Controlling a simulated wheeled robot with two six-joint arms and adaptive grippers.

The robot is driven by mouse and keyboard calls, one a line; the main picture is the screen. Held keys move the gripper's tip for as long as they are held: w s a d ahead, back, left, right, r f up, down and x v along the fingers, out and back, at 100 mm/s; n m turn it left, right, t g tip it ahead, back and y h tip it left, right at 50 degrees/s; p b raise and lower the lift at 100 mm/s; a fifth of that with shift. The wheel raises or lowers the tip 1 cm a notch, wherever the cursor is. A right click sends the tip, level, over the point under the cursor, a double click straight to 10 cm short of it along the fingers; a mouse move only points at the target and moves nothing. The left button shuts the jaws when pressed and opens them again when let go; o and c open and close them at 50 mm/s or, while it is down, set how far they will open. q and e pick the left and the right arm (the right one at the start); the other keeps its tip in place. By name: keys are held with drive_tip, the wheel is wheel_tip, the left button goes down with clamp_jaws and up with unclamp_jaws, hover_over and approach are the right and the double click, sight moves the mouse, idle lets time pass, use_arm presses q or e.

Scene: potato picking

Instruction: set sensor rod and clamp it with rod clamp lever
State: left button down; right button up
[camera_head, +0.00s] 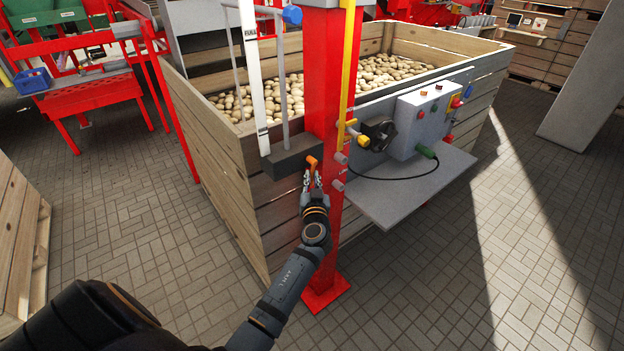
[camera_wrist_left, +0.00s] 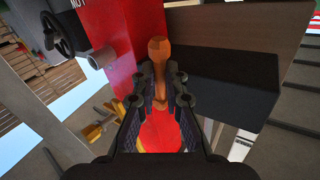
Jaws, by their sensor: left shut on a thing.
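The sensor rod (camera_head: 254,75) is a white upright bar with dark labels, left of the red column (camera_head: 330,85). Its lower end meets a dark clamp block (camera_head: 290,158) on the column's left side. The orange rod clamp lever (camera_head: 312,162) sits at the block's right end. My left gripper (camera_head: 312,180) reaches up to it from below. In the left wrist view the lever (camera_wrist_left: 158,48) stands between the fingers of my left gripper (camera_wrist_left: 161,80), which are shut on it, its rounded end showing beyond them. My right gripper is not in view.
A wooden crate of potatoes (camera_head: 255,190) stands behind the column. Right of the column are a black handwheel (camera_head: 378,133), a grey control box (camera_head: 420,120) and a grey shelf (camera_head: 405,190) with a black cable. The paved floor in front is open.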

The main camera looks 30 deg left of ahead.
use_arm(q)
drive_tip(key=shift+s+r+p, duration=0.1)
drive_tip(key=shift+r+p, duration=0.15)
drive_tip(key=shift+p, duration=0.25)
drive_tip(key=m+g+p, duration=0.1)
drive_tip(key=p, duration=0.2)
drive_tip(key=s+r+m+g+p, duration=0.1)
drive_tip(key=m+p, duration=0.1)
drive_tip(key=p, duration=0.2)
drive_tip(key=s+m+g+h+p, duration=0.1)
drive_tip(key=m+p, duration=0.1)
drive_tip(key=p, duration=0.1)
drive_tip(key=shift+a+r+g+p, duration=0.25)
drive_tip(key=shift+a+g+p, duration=0.15)
drive_tip(key=c, duration=1.7)
unclamp_jaws()
drive_tip(key=shift+w+f, duration=0.1)
